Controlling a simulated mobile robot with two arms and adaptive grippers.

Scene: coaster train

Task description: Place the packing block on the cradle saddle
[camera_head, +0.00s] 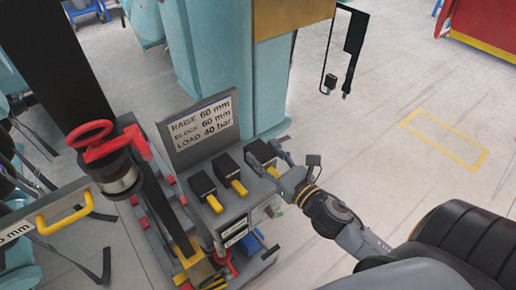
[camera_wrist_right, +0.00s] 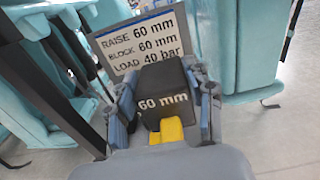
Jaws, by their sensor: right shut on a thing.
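The packing block is a black block with a yellow front grip. In the right wrist view the block (camera_wrist_right: 163,84) carries a white "60 mm" mark and sits between my fingers. In the head view the block (camera_head: 258,152) is the rightmost of three similar blocks on a grey stand (camera_head: 215,232). My right gripper (camera_head: 272,156) is shut on it, and the fingers (camera_wrist_right: 166,112) show at both its sides. The block looks upright and still at its place on the stand; contact below is hidden. I cannot make out a cradle saddle. My left gripper is not in view.
A sign (camera_head: 203,124) reading raise 60 mm, block 60 mm, load 40 bar stands behind the blocks. Two other black blocks (camera_head: 202,184) (camera_head: 229,166) are to the left. A red handwheel (camera_head: 90,133) and a teal column (camera_head: 235,80) stand near.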

